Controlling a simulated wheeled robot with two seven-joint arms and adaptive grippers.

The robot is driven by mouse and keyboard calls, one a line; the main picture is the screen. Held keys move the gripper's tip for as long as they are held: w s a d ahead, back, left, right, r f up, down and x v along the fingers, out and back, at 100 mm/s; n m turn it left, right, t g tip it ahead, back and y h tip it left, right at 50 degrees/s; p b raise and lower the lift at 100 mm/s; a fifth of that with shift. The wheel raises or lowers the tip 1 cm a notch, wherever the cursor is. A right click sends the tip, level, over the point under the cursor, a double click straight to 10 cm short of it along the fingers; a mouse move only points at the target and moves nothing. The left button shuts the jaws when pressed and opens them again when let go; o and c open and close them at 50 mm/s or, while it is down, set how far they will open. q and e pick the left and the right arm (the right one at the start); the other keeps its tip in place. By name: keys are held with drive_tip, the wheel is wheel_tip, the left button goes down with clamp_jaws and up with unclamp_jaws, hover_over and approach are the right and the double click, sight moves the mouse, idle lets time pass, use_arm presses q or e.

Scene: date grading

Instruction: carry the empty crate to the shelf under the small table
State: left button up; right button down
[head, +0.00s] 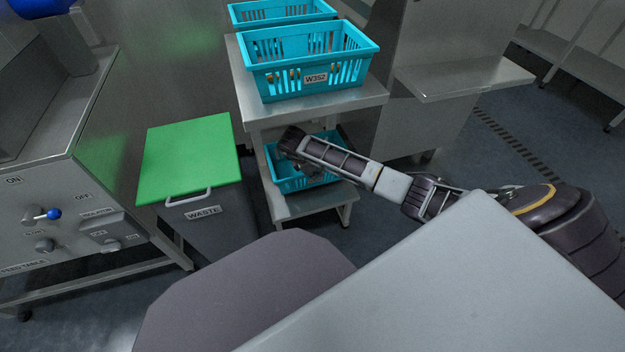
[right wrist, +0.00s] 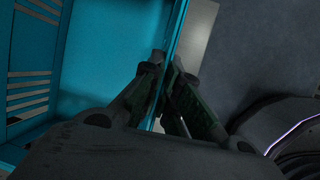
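A turquoise crate (head: 290,184) sits at the lower shelf (head: 318,203) of the small table (head: 318,104), under its top; whether its base rests fully on the shelf is hard to tell. It also shows in the right wrist view (right wrist: 95,60), where the part of its inside that I see is bare. My right gripper (head: 306,166) reaches in under the tabletop at the crate. In the right wrist view the gripper (right wrist: 166,82) has one finger on each side of the crate's wall, closed on it. My left gripper is out of view.
A turquoise crate labelled W352 (head: 310,64), with some contents, stands on the small table, another crate (head: 280,12) behind it. A waste bin with a green lid (head: 188,155) stands left of the table. A steel ledge (head: 465,78) juts out at right.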

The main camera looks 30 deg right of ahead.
drive_tip(key=shift+w+a, duration=0.2)
drive_tip(key=shift+a, duration=0.45)
wheel_tip(320, 180, down, 2)
drive_tip(key=shift+f+b, duration=0.15)
drive_tip(key=shift+b, duration=0.7)
drive_tip(key=shift+f+b, duration=0.35)
drive_tip(key=shift+f, duration=0.25)
drive_tip(key=c, duration=2.1)
unclamp_jaws()
drive_tip(key=o, duration=0.4)
drive_tip(key=shift+o, duration=0.3)
